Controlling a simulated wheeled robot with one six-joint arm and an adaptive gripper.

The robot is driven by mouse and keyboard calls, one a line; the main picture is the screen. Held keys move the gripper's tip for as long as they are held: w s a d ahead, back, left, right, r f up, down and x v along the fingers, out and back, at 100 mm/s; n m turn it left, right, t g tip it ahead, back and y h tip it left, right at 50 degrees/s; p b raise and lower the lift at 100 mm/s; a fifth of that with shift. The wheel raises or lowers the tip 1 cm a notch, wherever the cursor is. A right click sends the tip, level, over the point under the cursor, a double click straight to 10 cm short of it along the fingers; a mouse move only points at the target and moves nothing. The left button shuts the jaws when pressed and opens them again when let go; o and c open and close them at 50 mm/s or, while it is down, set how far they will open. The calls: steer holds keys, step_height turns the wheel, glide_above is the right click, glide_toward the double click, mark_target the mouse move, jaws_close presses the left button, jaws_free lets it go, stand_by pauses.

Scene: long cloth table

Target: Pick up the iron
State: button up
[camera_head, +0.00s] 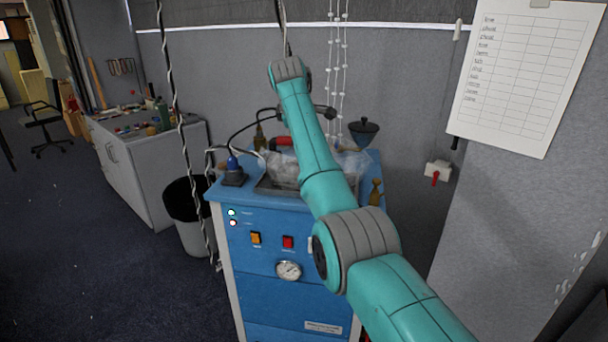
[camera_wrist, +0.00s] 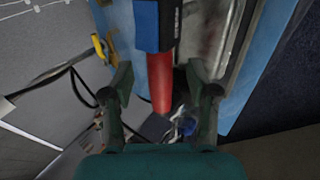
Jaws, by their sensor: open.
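The iron, as I read it, has a red handle (camera_wrist: 160,80) and a blue and black body (camera_wrist: 157,22) in the wrist view. A red part (camera_head: 283,141) shows on top of the blue cabinet in the head view, partly behind my arm. My gripper (camera_wrist: 162,92) is open, with one finger on each side of the red handle in the wrist view. I cannot tell whether the fingers are level with the handle or above it. No grip on it shows. In the head view my arm hides the gripper and much of the cabinet top.
The blue cabinet (camera_head: 290,315) carries a metal tray (camera_head: 264,187), a dark funnel-shaped item (camera_head: 364,127) and a brass-coloured item (camera_head: 376,192). Cords hang around it. A dark bin (camera_head: 186,203) and a grey bench (camera_head: 138,165) stand left. The wall closes off the right.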

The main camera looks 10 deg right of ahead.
steer(key=shift+x, duration=1.1)
jaws_close()
steer(key=shift+r, duration=0.2)
steer(key=shift+r, duration=0.1)
